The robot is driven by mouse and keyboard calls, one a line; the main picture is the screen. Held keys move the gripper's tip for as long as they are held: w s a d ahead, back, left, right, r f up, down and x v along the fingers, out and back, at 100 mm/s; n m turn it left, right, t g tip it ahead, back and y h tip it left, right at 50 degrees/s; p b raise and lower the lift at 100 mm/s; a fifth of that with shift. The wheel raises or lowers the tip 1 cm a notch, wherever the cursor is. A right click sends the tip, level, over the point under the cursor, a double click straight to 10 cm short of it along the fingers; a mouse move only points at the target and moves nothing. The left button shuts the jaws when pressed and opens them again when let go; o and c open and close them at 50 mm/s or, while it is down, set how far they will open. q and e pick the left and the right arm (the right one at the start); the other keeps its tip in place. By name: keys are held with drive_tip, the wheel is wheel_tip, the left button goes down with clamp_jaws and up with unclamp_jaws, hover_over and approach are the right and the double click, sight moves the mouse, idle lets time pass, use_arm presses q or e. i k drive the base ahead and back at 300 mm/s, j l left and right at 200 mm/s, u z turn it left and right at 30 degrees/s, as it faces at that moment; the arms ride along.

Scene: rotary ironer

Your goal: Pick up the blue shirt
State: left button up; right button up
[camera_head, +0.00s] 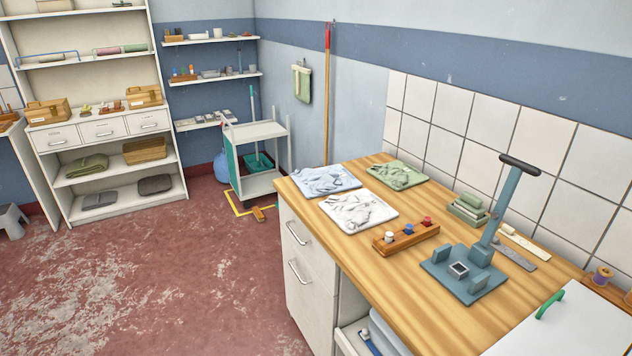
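A light blue crumpled cloth (324,180), which looks like the blue shirt, lies flat at the far left corner of the wooden worktop (400,271). A white crumpled cloth (358,212) lies just in front of it and a green one (398,175) lies to its right. The three sit close together, each in a roughly square patch. Neither of my grippers is in view.
A wooden block with coloured pegs (405,237) and a blue-grey lever press (470,270) stand on the worktop. A white cart (259,158) stands beyond the counter. The red floor on the left is clear.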

sight(313, 183)
drive_tip(key=i+j+z, duration=0.1)
drive_tip(key=z, duration=0.35)
drive_tip(key=i+j+z, duration=0.15)
drive_tip(key=j, duration=0.15)
drive_tip(key=i+j+z, duration=0.15)
drive_tip(key=j, duration=0.15)
drive_tip(key=i+j+z, duration=0.15)
drive_tip(key=j, duration=0.2)
drive_tip(key=i+j+z, duration=0.15)
drive_tip(key=j, duration=0.2)
drive_tip(key=j+z, duration=0.2)
drive_tip(key=j, duration=0.15)
drive_tip(key=i, duration=0.05)
